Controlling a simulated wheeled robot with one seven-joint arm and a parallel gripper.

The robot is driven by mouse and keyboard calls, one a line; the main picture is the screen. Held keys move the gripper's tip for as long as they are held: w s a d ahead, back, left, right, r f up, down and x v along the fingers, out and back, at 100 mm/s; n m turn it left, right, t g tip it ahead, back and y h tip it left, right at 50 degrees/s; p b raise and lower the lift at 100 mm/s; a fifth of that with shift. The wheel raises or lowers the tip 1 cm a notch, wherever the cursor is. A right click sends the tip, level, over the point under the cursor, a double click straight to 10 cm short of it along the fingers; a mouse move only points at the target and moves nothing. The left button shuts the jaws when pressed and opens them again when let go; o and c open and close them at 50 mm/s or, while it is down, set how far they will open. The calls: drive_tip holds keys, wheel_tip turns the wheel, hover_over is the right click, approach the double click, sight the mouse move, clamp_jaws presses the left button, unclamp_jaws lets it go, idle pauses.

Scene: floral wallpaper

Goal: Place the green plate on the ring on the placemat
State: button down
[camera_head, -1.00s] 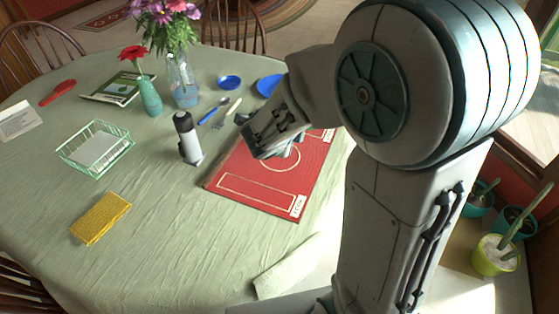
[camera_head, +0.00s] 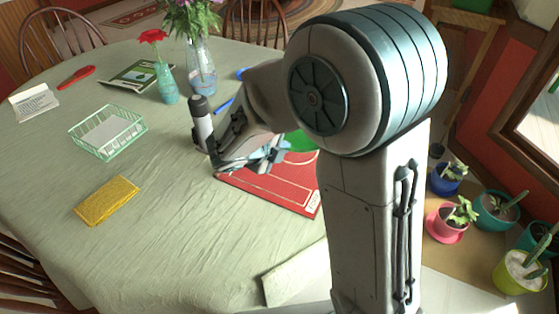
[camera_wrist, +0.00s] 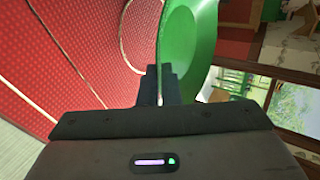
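The green plate (camera_head: 300,141) shows in the head view beside my arm, over the far part of the red placemat (camera_head: 290,185); my arm hides much of it. In the wrist view the green plate (camera_wrist: 192,45) stands between my gripper's two dark fingers (camera_wrist: 160,82), which are shut on its rim. The placemat (camera_wrist: 85,45) fills the left of that view, with part of the ring's pale curved line (camera_wrist: 124,38) beside the plate. In the head view my gripper (camera_head: 262,160) is low over the mat. I cannot tell whether the plate touches the mat.
A blue utensil (camera_head: 225,105) lies behind. A green wire basket (camera_head: 108,132) and yellow sponge-like block (camera_head: 107,201) are further left. Vases (camera_head: 200,70) stand at the back. The front left tablecloth is clear.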

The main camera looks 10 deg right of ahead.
sight(278, 167)
drive_tip(key=shift+w+a+f, duration=0.35)
drive_tip(key=shift+w+a, duration=0.05)
drive_tip(key=shift+a, duration=0.05)
drive_tip(key=shift+f+b, duration=0.8)
drive_tip(key=shift+f, duration=1.15)
drive_tip(key=shift+f, duration=0.15)
drive_tip(key=c, duration=1.9)
unclamp_jaws()
